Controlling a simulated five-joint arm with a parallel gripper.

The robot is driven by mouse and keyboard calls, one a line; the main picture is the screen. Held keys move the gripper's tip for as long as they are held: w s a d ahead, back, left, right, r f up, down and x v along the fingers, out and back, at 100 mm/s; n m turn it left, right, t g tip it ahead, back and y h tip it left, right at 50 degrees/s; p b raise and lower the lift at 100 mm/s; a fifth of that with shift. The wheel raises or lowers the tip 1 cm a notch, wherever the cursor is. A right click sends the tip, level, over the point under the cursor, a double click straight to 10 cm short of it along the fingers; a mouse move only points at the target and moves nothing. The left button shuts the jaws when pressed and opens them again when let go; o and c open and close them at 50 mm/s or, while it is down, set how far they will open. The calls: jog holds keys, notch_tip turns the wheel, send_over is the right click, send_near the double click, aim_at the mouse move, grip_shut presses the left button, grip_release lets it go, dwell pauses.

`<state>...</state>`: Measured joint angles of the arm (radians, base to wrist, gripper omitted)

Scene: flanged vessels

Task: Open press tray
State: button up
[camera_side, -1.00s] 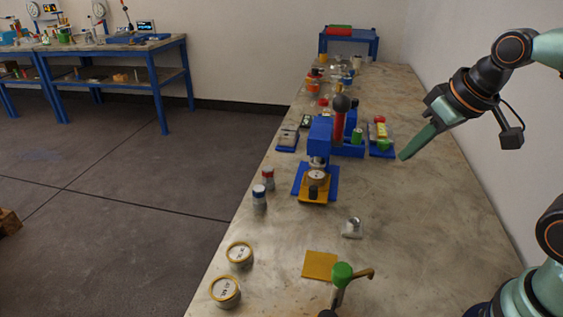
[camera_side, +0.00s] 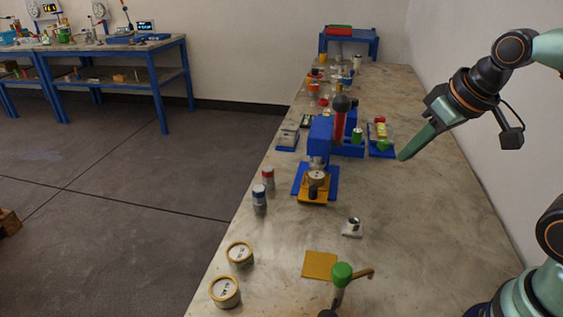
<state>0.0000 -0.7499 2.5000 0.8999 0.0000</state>
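The blue press (camera_side: 320,138) stands near the middle of the bench, with a red column and a dark knob at its top. Its orange-yellow tray (camera_side: 313,197) sits at the front of the blue base, with a small dark knob on its front. A round pale-topped piece (camera_side: 317,176) is on the tray under the press head. My gripper (camera_side: 403,157) hangs to the right of the press, apart from it, its green fingers pointing down and left. From this side I cannot tell whether the fingers are apart, and I see nothing held.
Two small jars (camera_side: 260,195) stand left of the press. A small pale block (camera_side: 352,228), a yellow plate (camera_side: 320,265), a green-topped lever (camera_side: 342,273) and yellow-rimmed tins (camera_side: 225,292) lie nearer. The right bench side is clear.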

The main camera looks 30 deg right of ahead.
jog(key=o, duration=0.5)
jog(key=shift+w, duration=0.15)
jog(key=shift+o, duration=1)
jog(key=shift+w, duration=0.4)
jog(key=g, duration=0.1)
send_over(314, 187)
jog(key=s, duration=0.6)
notch_tip(314, 187, down, 10)
jog(key=x, duration=1.3)
jog(key=shift+w, duration=0.15)
jog(key=shift+a, duration=0.1)
grip_shut()
